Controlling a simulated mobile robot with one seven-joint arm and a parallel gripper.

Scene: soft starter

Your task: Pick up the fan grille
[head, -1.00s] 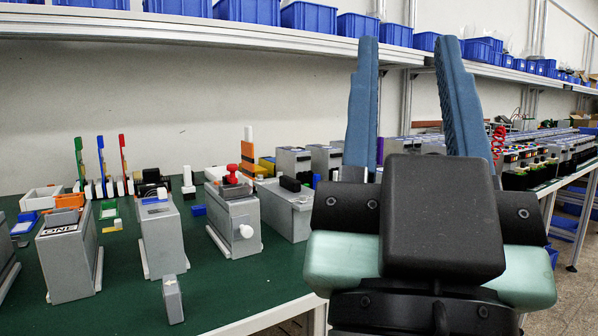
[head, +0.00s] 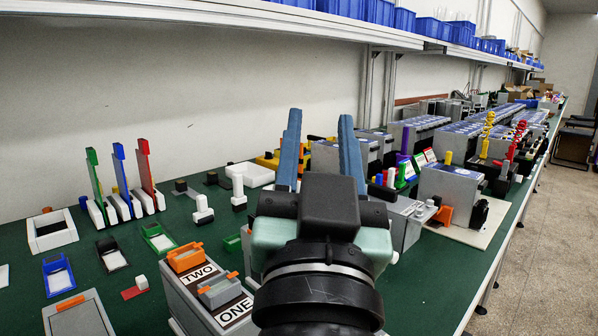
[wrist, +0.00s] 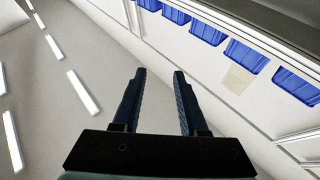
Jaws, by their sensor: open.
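My gripper (head: 320,117) is in the middle of the head view, with its two blue fingers apart, pointing up and holding nothing. In the wrist view my gripper (wrist: 159,74) is also open and empty, with the wall and the shelf beyond it. I cannot single out a fan grille among the many parts on the green bench (head: 207,238). My arm hides part of the bench and the parts behind it.
A grey box marked TWO and ONE (head: 200,288) stands close to my arm's left. Upright coloured cards (head: 124,180) stand in white holders. A grey machine (head: 447,192) stands at right. Blue bins (head: 347,20) line the shelf above. Floor at right (head: 540,240) is clear.

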